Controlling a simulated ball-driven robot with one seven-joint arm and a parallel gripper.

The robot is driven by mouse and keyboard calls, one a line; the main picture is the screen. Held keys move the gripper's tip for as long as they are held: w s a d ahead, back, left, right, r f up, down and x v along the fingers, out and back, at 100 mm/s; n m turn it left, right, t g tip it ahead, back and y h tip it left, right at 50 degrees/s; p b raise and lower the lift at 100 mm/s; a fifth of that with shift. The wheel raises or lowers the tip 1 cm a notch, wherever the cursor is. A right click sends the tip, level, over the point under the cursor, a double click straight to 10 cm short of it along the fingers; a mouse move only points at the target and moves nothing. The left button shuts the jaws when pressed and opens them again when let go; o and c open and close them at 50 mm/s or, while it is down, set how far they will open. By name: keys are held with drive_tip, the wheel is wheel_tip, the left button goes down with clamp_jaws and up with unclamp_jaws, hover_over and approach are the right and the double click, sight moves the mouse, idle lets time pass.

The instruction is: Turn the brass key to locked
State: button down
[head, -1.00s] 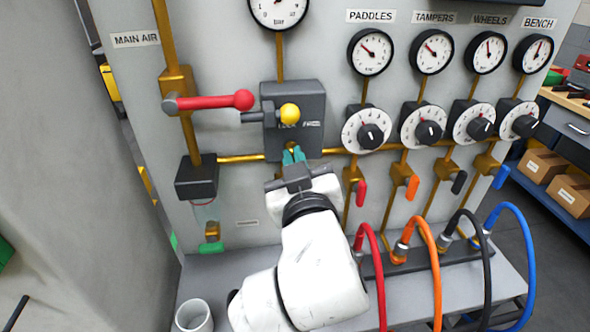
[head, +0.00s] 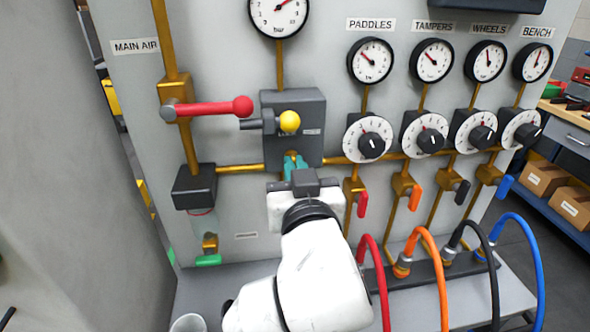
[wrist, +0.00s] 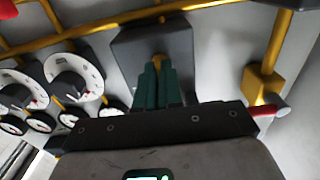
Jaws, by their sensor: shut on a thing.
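The brass key (wrist: 158,59) shows as a small brass-coloured piece at the tips of my gripper, against the dark grey lock box (head: 312,108). My gripper (head: 293,160) has teal fingers that are shut on the key; they also show in the wrist view (wrist: 158,80). The fingers hide most of the key, so its exact angle is hard to tell.
A red-handled main air valve (head: 215,108) sticks out at the left of the box. Gauges, regulator dials (head: 368,139) and small coloured levers fill the panel's right side. Coloured hoses (head: 437,270) arch over the ledge below. A white cup (head: 188,324) stands at the lower left.

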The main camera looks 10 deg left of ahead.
drive_tip(key=c, duration=1.3)
unclamp_jaws()
drive_tip(key=b+v, duration=0.1)
drive_tip(key=v, duration=0.9)
drive_tip(key=shift+s+d, duration=0.1)
drive_tip(key=shift+s, duration=0.3)
drive_tip(key=s+d+f+m+g+h, duration=0.1)
drive_tip(key=d+f+g+h, duration=0.25)
drive_tip(key=d+f, duration=0.7)
drive_tip(key=s+d+f+m+g+h, duration=0.15)
drive_tip(key=d+f+g, duration=0.25)
drive_tip(key=d+f, duration=0.65)
drive_tip(key=s+d+f+g, duration=0.3)
drive_tip(key=s+f, duration=0.3)
drive_tip(key=s, duration=0.1)
drive_tip(key=s+d+f+g, duration=0.3)
drive_tip(key=s+f, duration=0.3)
drive_tip(key=s, duration=0.1)
drive_tip(key=s+d+f+m+g, duration=0.1)
drive_tip(key=s+d+f+g, duration=0.2)
drive_tip(key=s+f, duration=0.3)
drive_tip(key=shift+s+f, duration=0.4)
drive_tip(key=shift+s, duration=0.25)
